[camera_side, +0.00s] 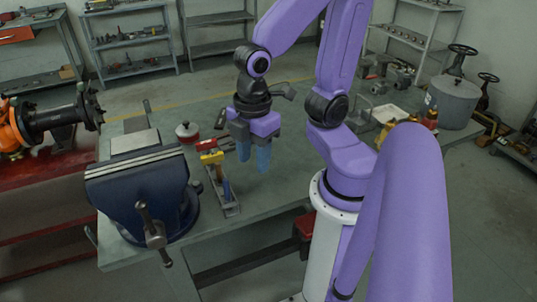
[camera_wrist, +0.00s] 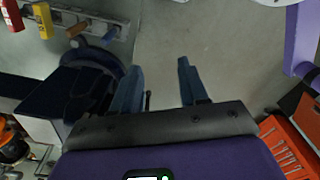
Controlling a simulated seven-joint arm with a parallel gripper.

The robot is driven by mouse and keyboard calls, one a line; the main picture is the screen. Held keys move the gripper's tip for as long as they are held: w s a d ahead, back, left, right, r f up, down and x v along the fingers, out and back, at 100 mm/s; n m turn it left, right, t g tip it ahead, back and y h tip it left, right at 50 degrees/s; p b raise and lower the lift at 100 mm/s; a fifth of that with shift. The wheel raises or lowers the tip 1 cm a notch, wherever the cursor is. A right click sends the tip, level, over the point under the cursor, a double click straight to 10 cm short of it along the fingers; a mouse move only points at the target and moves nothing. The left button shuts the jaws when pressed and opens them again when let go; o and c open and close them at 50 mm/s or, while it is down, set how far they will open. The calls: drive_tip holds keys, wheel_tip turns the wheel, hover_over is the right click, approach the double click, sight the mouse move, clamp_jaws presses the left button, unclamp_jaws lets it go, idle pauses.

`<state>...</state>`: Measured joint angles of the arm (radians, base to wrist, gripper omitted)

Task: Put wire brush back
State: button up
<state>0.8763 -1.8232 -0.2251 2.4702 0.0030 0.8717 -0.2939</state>
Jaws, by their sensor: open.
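A grey tool rack (camera_side: 231,210) stands on the bench beside the vise. It holds a yellow and red piece (camera_side: 211,158) and a blue-handled tool (camera_side: 226,190). In the wrist view the rack (camera_wrist: 122,22) is at the upper left, with red (camera_wrist: 11,14), yellow (camera_wrist: 43,20), brown (camera_wrist: 77,30) and blue (camera_wrist: 110,36) handles. I cannot tell for certain which piece is the wire brush. My gripper (camera_side: 253,158) is above the bench, right of the rack. Its blue fingers also show in the wrist view (camera_wrist: 157,82), apart with nothing between them.
A blue vise (camera_side: 140,185) stands left of the rack and is close to the fingers in the wrist view (camera_wrist: 90,85). A white tray (camera_side: 389,113) and grey fittings lie farther right.

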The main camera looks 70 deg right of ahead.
drive_tip(key=shift+s+r+m, duration=0.2)
drive_tip(key=shift+s+m, duration=0.2)
drive_tip(key=shift+s, duration=0.5)
drive_tip(key=shift+s+r+m, duration=0.15)
drive_tip(key=shift+s+m, duration=0.25)
drive_tip(key=shift+s, duration=0.45)
